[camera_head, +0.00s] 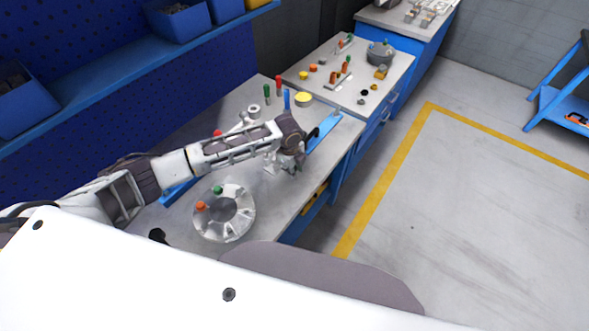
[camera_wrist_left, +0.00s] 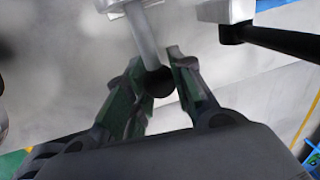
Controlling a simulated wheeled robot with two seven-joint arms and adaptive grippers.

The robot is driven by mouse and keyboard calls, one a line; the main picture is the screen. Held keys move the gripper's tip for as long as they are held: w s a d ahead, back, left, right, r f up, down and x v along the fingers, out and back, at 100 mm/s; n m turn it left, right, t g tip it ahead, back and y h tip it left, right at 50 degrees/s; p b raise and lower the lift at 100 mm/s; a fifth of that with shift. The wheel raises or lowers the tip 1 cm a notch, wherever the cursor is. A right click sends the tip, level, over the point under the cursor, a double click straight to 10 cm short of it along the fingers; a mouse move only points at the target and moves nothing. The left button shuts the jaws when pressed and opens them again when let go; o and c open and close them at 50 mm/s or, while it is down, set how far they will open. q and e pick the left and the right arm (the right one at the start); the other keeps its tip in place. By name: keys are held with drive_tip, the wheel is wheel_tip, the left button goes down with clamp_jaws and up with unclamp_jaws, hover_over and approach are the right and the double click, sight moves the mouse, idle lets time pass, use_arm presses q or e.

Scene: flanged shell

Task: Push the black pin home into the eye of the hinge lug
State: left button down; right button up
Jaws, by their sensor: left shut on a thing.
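My left gripper (camera_head: 288,165) is over the bench near its front edge, partly hidden by its own wrist. In the left wrist view its fingers (camera_wrist_left: 158,80) are closed around the dark round end (camera_wrist_left: 158,84) of a grey rod (camera_wrist_left: 143,35). A black bar (camera_wrist_left: 280,40), which looks like the black pin, sticks out to the right of a grey metal block (camera_wrist_left: 225,11), apart from the fingers. The block may be the hinge lug; its eye is not visible, and how deep the bar sits cannot be told. My right gripper is not in view.
A round flanged metal part (camera_head: 243,222) with orange and green knobs lies on the bench. A blue bar (camera_head: 325,134), a yellow disc (camera_head: 303,99) and upright coloured tools (camera_head: 279,86) are behind the gripper. The floor (camera_head: 460,210) to the right is open.

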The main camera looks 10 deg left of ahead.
use_arm(q)
drive_tip(key=shift+w+a, duration=0.3)
drive_tip(key=shift+a, duration=0.45)
drive_tip(key=shift+w+a, duration=0.3)
drive_tip(key=shift+a, duration=0.4)
drive_tip(key=shift+w+a, duration=0.3)
drive_tip(key=shift+a, duration=0.45)
idle(1.0)
drive_tip(key=c, duration=1.1)
unclamp_jaws()
drive_tip(key=shift+c, duration=0.2)
drive_tip(key=shift+w, duration=0.1)
drive_tip(key=shift+a, duration=0.25)
drive_tip(key=shift+r, duration=0.45)
wheel_tip(320, 180, up, 11)
drive_tip(key=s, duration=0.1)
drive_tip(key=shift+s, duration=0.35)
drive_tip(key=shift+d, duration=0.1)
